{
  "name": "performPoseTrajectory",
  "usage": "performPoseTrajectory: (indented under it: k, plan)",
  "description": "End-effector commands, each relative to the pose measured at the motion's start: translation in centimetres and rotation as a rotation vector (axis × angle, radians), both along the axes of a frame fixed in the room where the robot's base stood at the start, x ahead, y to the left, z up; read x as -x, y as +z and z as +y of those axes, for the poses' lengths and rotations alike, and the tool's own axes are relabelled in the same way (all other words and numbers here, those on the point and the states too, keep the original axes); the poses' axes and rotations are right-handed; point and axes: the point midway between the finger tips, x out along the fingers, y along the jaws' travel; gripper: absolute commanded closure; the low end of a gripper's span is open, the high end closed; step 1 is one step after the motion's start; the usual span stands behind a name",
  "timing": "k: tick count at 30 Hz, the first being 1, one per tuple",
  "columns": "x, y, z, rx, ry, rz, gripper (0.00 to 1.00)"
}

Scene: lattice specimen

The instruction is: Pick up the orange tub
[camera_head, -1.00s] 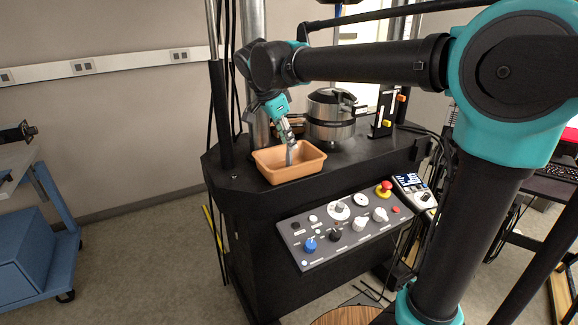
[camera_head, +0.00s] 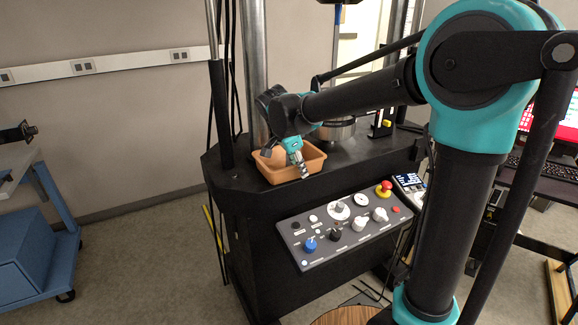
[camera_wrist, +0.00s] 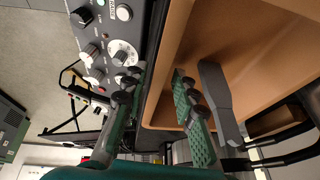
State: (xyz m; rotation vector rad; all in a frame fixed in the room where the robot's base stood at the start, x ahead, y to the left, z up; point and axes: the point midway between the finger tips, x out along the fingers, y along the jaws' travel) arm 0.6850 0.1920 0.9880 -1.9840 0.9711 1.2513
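The orange tub (camera_head: 316,165) sits upright on the black machine top in the head view. My gripper (camera_head: 302,172) is down at the tub's near long wall. In the wrist view, the tub (camera_wrist: 240,40) fills the right side. The fingers of my gripper (camera_wrist: 153,88) are apart, one outside the tub and one with a green pad inside it, with the rim between them. I cannot tell if either finger touches the wall. A grey bar-like shape (camera_wrist: 220,100) shows beside the inner finger; I cannot tell what it is.
A grey control panel (camera_head: 345,228) with knobs and a red button (camera_head: 384,188) lies below and in front of the tub. A silver cylinder (camera_head: 338,133) stands behind it, partly hidden by my arm. A metal column (camera_head: 254,70) rises behind the tub.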

Motion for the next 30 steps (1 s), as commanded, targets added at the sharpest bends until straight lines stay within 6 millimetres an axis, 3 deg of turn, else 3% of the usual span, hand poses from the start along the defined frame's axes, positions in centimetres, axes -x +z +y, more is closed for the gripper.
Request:
performPoseTrajectory:
  k: [6, 13, 30]
  plan:
    - [-0.01, -0.05, -0.01, 0.000, 0.000, 0.000, 0.74]
    - [-0.01, -0.04, -0.01, 0.000, 0.000, 0.000, 1.00]
    - [-0.01, 0.19, 0.00, 0.000, 0.000, 0.000, 1.00]
